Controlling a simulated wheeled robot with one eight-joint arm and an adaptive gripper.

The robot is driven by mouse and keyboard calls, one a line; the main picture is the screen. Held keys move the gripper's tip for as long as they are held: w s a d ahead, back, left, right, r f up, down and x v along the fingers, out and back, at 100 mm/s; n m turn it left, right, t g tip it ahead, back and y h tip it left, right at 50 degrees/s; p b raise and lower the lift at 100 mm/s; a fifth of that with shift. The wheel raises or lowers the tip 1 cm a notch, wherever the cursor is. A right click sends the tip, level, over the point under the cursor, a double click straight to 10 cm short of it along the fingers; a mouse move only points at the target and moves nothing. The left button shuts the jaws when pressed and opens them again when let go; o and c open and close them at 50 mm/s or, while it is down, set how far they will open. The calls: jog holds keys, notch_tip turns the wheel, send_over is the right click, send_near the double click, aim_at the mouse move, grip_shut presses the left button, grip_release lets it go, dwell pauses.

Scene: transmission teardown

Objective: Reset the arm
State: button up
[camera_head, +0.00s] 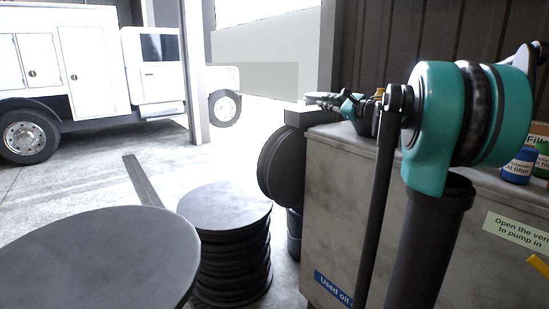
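My teal and black arm stands large at the right of the head view, in front of a grey cabinet. A small teal and dark part at the cabinet's top left edge looks like my gripper (325,99). It is small and partly hidden behind my arm, and its fingers cannot be made out clearly. I cannot tell whether it is open or shut, or whether it touches the cabinet top.
The grey cabinet (335,190) bears a "Used oil" label. Blue oil filters (519,165) stand on it at right. A stack of dark discs (225,207) and a dark round top (100,262) stand at left.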

jog(key=s+d+f+m+t+h, duration=0.2)
jog(key=d+f+m+h, duration=0.3)
jog(key=m, duration=0.6)
jog(key=s+d+f+m+t+h, duration=0.15)
jog(key=d+m+h, duration=0.35)
jog(key=m, duration=0.6)
jog(key=s+d+f+m+g+h, duration=0.1)
jog(key=s+f+m+g+h, duration=0.15)
jog(key=s+f+m, duration=0.35)
jog(key=s+d+f+m+g+h, duration=0.1)
jog(key=s+f+m+h, duration=0.2)
jog(key=f+m, duration=0.45)
jog(key=s+a+f+m+g+y, duration=0.1)
jog(key=s+a+f+m+g, duration=0.2)
jog(key=s+f, duration=0.6)
jog(key=s+a+f+m+g+y, duration=0.2)
jog(key=s+a+f+m+g, duration=0.2)
jog(key=s+f+m, duration=0.3)
jog(key=s+a+f+m+g+y, duration=0.2)
jog(key=s+a+f+m+g, duration=0.1)
jog(key=s+f, duration=0.8)
jog(key=shift+s+a+m+g, duration=0.3)
jog(key=shift+s+a+m, duration=0.25)
jog(key=shift+m, duration=0.7)
